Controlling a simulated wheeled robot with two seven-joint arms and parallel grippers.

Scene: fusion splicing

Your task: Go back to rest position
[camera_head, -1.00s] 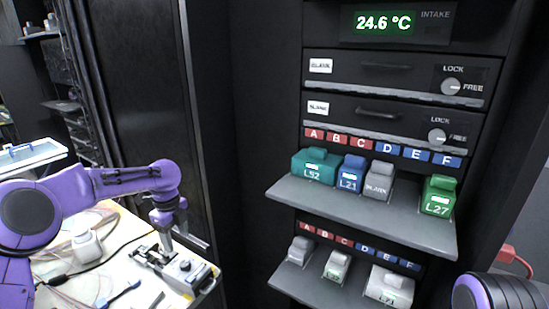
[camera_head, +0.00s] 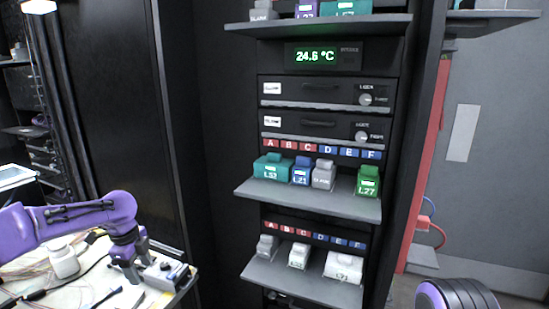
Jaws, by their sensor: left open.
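My left arm comes in from the left, purple and black. My left gripper (camera_head: 132,268) is open at its lower end, over the cream work table (camera_head: 62,297), beside a grey splicing device (camera_head: 166,272). I see nothing between its fingers, though they are small and dark here. Of my right arm only a purple and black rounded link (camera_head: 455,294) shows at the bottom right. My right gripper is out of view.
A black rack with a 24.6 °C display (camera_head: 323,56) stands ahead. Its upper shelf (camera_head: 310,200) and lower shelf (camera_head: 300,282) stick out and hold coloured labelled modules. A white bottle (camera_head: 64,262) and loose cables lie on the table. A red post (camera_head: 424,160) stands right.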

